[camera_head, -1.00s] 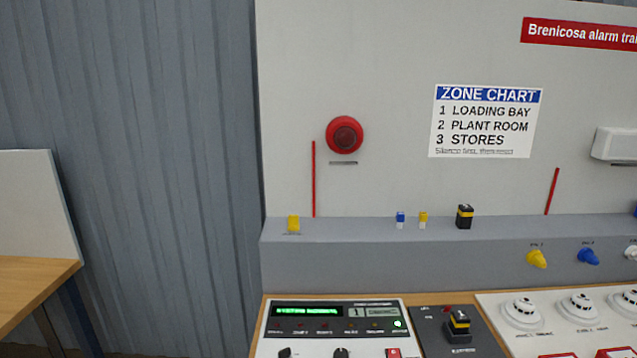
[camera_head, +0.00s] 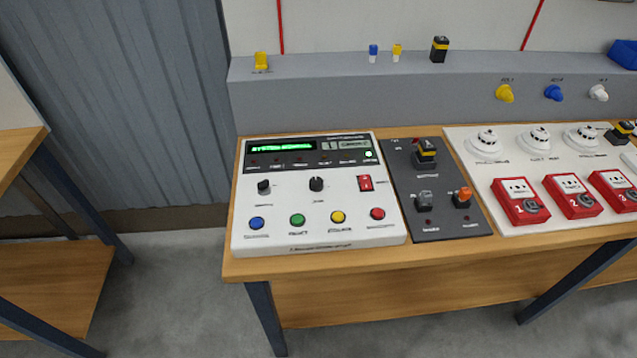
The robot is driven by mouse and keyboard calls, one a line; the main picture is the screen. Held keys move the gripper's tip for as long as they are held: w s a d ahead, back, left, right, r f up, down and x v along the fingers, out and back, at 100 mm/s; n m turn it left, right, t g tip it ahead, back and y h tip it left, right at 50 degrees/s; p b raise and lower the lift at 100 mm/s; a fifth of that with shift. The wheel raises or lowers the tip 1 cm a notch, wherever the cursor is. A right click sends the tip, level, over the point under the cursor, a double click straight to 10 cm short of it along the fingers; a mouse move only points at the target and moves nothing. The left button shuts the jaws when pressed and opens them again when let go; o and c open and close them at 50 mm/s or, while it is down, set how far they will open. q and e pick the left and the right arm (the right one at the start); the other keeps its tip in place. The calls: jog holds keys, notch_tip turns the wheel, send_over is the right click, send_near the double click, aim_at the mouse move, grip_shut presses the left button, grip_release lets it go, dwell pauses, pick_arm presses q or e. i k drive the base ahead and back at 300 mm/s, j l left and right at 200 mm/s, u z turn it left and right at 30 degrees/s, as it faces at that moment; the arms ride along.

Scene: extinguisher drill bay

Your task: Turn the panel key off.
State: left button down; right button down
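The white alarm panel (camera_head: 290,238) sits at the left end of the wooden bench. Its green display (camera_head: 283,146) is lit, and the text seems to read "SYSTEM NORMAL". A green light (camera_head: 368,154) glows at its right. Two black rotary controls stand on the panel face, a smaller left one (camera_head: 264,187) and a larger middle one (camera_head: 316,184). Their labels are too small to read, so I cannot tell which is the key. A red switch (camera_head: 365,183) is to their right. Blue, green, yellow and red buttons line the front. Neither gripper is in view.
A dark grey module (camera_head: 437,228) with a black-and-yellow battery-like block (camera_head: 426,154) adjoins the panel. Beyond it, a white board (camera_head: 470,157) carries detectors and red call points (camera_head: 520,202). A grey ledge (camera_head: 330,98) runs behind. Another wooden table (camera_head: 50,275) stands left, with open floor between.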

aim_at(263, 186)
jog(key=u, duration=0.35)
jog(key=k+l+u, duration=0.1)
jog(key=l+u, duration=0.15)
jog(key=u, duration=0.2)
jog(key=k+l+u, duration=0.1)
jog(key=u, duration=0.3)
jog(key=k+l+u, duration=0.15)
jog(key=u, duration=0.3)
jog(key=k+l, duration=0.25)
